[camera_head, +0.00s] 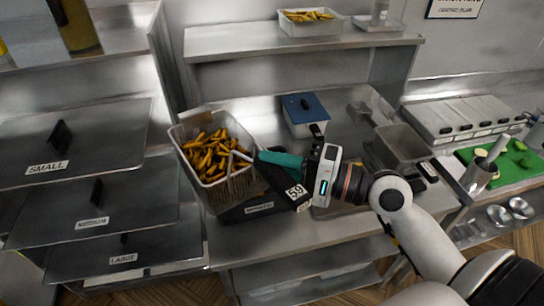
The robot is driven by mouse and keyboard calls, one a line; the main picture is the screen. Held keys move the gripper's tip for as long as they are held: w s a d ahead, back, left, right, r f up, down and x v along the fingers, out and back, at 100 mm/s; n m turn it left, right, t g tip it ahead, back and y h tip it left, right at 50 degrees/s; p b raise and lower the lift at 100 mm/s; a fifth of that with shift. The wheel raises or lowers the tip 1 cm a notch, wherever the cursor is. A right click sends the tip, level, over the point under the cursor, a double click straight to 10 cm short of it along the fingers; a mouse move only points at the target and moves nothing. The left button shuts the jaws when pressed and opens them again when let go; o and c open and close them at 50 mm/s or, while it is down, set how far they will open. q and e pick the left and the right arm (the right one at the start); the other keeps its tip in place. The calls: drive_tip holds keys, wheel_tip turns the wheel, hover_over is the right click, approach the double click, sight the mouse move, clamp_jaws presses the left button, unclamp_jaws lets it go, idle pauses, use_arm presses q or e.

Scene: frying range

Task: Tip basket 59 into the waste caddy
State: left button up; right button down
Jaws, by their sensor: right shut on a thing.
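Basket 59 (238,186) is a pale-rimmed wire basket full of golden fries (208,155), at the left of the steel counter. Its teal handle (281,159) runs right toward my right gripper (312,170), which is shut on it. My left gripper is out of view.
A blue-lidded tub (304,107) stands behind the gripper. A steel pan (402,144) is to the right, near a green cutting board (505,162). A shelf (300,40) overhead holds a tray of fries (310,24).

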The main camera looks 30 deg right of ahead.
drive_tip(key=shift+s+f+b, duration=0.3)
drive_tip(key=shift+f+b, duration=0.35)
drive_tip(key=shift+w+f+b, duration=0.1)
drive_tip(key=shift+f+b, duration=0.5)
drive_tip(key=shift+f, duration=0.05)
drive_tip(key=shift+w+d+r+m+t+b, duration=0.1)
drive_tip(key=shift+d+m+t+b, duration=0.15)
drive_tip(key=shift+d+b, duration=0.15)
drive_tip(key=shift+w+d+r+m+t+b, duration=0.1)
drive_tip(key=shift+d+m+t+b, duration=0.05)
drive_tip(key=shift+d+m+b, duration=0.15)
drive_tip(key=w+d+f+m+t+b, duration=0.1)
drive_tip(key=d+f+m+t+b, duration=0.1)
drive_tip(key=d+m+t+b, duration=0.65)
drive_tip(key=d+f+m+t+h+b, duration=0.1)
drive_tip(key=d+f+m+h+b, duration=0.3)
drive_tip(key=f+m, duration=0.3)
drive_tip(key=w+d+f+m+t+h+b, duration=0.1)
drive_tip(key=d+f+m+h+b, duration=0.3)
drive_tip(key=m, duration=0.6)
drive_tip(key=shift+d+f+t+h, duration=0.45)
drive_tip(key=shift+d+f+h, duration=0.25)
drive_tip(key=shift+f+h, duration=0.85)
drive_tip(key=shift+w+f, duration=0.1)
drive_tip(key=shift+f, duration=0.05)
drive_tip(key=shift+y, duration=0.35)
